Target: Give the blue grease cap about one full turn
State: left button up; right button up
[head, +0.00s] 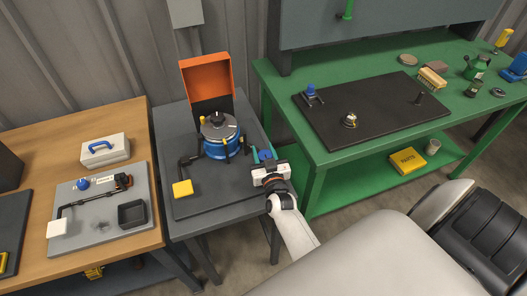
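My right gripper (266,158) is over the right edge of the dark middle stand (225,193), with its arm coming up from the lower right. Small blue parts show at its tip; I cannot tell whether they are fingertips or a cap between them. Its finger gap is too small to read. A round rotor unit (222,149) with a blue body and grey top stands left of the gripper, apart from it. Other small blue caps show: a blue knob (82,184) on the left grey board and a blue-topped fitting (311,89) on the black mat. My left gripper is out of view.
An open orange-lidded box (207,76) stands behind the rotor unit. A yellow block (182,188) lies at the stand's front left. The green workbench (270,82) is close on the right. A wooden bench (130,113) with a white case (105,150) is on the left.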

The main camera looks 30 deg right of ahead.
jog(key=o, duration=0.5)
jog(key=shift+c, duration=0.2)
jog(key=p+v, duration=0.4)
jog(key=v, duration=0.7)
jog(key=shift+r, duration=0.1)
jog(key=shift+s+a, duration=0.2)
jog(key=shift+s, duration=0.25)
